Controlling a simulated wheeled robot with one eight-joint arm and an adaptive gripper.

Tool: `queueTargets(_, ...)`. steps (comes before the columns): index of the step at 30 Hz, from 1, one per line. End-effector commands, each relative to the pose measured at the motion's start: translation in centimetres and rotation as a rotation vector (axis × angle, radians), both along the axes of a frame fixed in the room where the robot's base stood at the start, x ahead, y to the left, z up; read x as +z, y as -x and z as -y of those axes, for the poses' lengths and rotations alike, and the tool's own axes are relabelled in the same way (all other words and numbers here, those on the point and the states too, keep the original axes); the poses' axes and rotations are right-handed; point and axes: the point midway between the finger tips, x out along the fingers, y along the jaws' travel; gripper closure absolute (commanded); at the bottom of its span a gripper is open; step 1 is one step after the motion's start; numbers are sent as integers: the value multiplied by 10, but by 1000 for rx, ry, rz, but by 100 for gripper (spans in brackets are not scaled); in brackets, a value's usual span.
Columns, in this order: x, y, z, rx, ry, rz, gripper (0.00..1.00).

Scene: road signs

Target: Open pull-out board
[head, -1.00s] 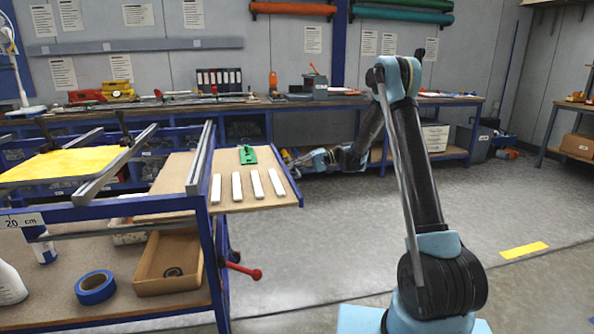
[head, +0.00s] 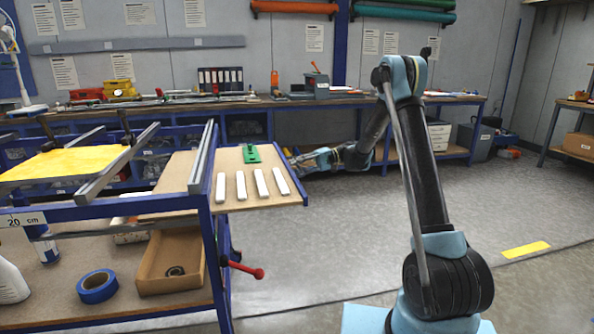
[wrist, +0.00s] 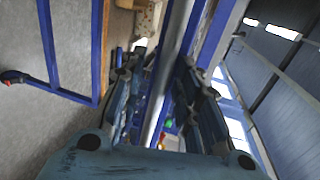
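The pull-out board (head: 235,202) is a light brown panel with a blue front edge on the right side of the blue workbench. It juts out to the right. Several white strips (head: 261,183) and a green piece (head: 251,153) lie on it. My gripper (head: 291,160) is beside the board's far right edge, partly hidden behind it. In the wrist view my gripper's two fingers (wrist: 166,105) are apart, with a long grey bar or edge (wrist: 172,45) showing in the gap. I cannot tell whether the fingers touch the board.
Metal rails (head: 202,160) and a yellow sheet (head: 62,165) are on the workbench top. A red-knobbed handle (head: 257,273) sticks out below the board. The lower shelf holds blue tape (head: 97,286) and a cardboard box (head: 171,282). The floor to the right is open.

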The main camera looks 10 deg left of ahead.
Motion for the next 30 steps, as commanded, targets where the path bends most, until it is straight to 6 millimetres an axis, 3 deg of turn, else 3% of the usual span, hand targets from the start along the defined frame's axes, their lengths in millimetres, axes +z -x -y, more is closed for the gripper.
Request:
queueTargets(5,4,-9,17,-2,0,0,70)
queueTargets(18,19,-41,87,0,0,-1,70)
queueTargets(30,22,-48,104,1,1,-1,70)
